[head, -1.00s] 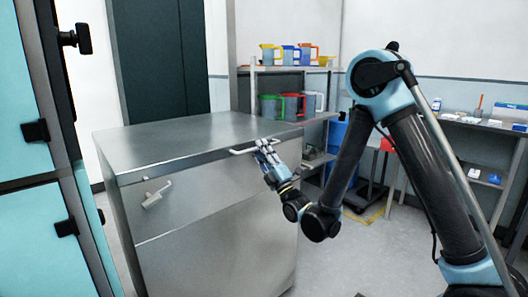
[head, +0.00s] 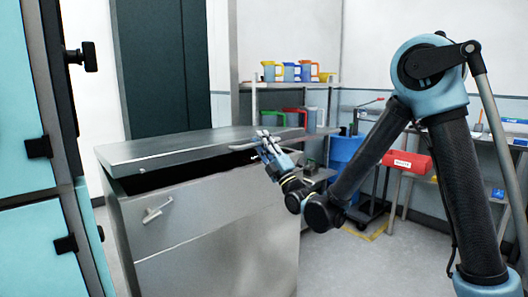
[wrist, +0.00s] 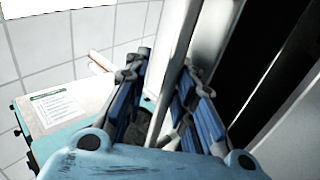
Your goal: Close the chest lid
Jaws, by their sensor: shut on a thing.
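The steel chest (head: 205,240) stands in front of me in the head view. Its flat metal lid (head: 180,143) is slightly raised, with a dark gap along the front left and left side. A bar handle (head: 243,147) is on the lid's front edge. My gripper (head: 266,142) is at this handle, toward the right of the front edge. In the wrist view, my gripper's blue fingers (wrist: 160,85) stand on both sides of a pale bar, and are shut on the lid handle. The exact contact is partly hidden by the fingers.
A latch (head: 157,210) is on the chest's front. A teal cabinet (head: 28,230) stands close on the left. Shelves with coloured jugs (head: 290,72), a blue barrel (head: 345,152) and a red bin (head: 403,163) are behind on the right. Floor is clear at the right front.

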